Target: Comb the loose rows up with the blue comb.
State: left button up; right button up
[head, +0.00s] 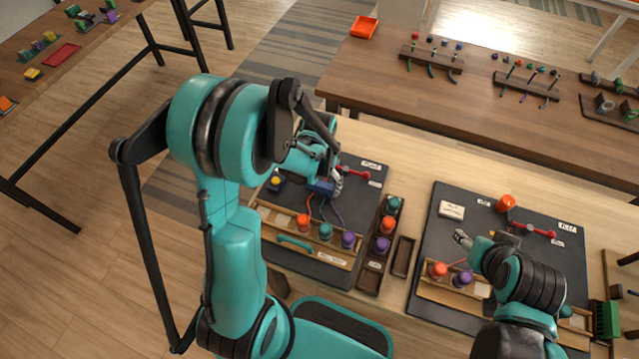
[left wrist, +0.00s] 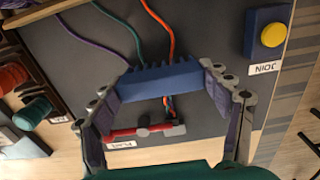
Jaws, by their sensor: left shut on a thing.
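My left gripper (head: 328,182) is over the left dark board (head: 330,271). It is shut on the blue comb (left wrist: 160,80), which spans between its two fingers with its teeth toward the cords. The purple cord (left wrist: 88,41), teal cord (left wrist: 130,27) and orange cord (left wrist: 158,22) run to the comb's toothed edge. Past the comb, a short bunch of crossed cords (left wrist: 169,104) meets the red clamp (left wrist: 145,131). The comb hides part of the cords. My right gripper (head: 462,238) is over the right board; its finger gap is unclear.
A yellow button (left wrist: 272,35) on a blue block sits beside the cords. Orange, teal and purple spools (head: 326,231) stand in the left board's wooden rack. A spool tray (head: 370,281) and an empty wooden tray (head: 403,257) lie between the boards.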

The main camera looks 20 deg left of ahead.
pick_arm(q)
jog(key=shift+w, duration=0.15)
jog(key=shift+w, duration=0.9)
jog(key=shift+r, duration=0.1)
jog(key=r+p, duration=0.2)
jog(key=r, duration=0.1)
jog(key=r+p, duration=0.2)
jog(key=r, duration=0.1)
jog(key=s+r+p, duration=0.1)
jog(key=r+p, duration=0.1)
jog(key=r, duration=0.1)
jog(key=shift+s, duration=0.1)
jog(key=shift+f, duration=0.15)
jog(key=shift+m, duration=0.3)
jog(key=d+f+b, duration=0.1)
jog(key=f+b, duration=0.1)
jog(key=d+f+b, duration=0.1)
jog(key=f+b, duration=0.1)
jog(key=w+d+f+b, duration=0.1)
jog(key=d+f+b, duration=0.1)
jog(key=f+b, duration=0.1)
jog(key=shift+r, duration=0.15)
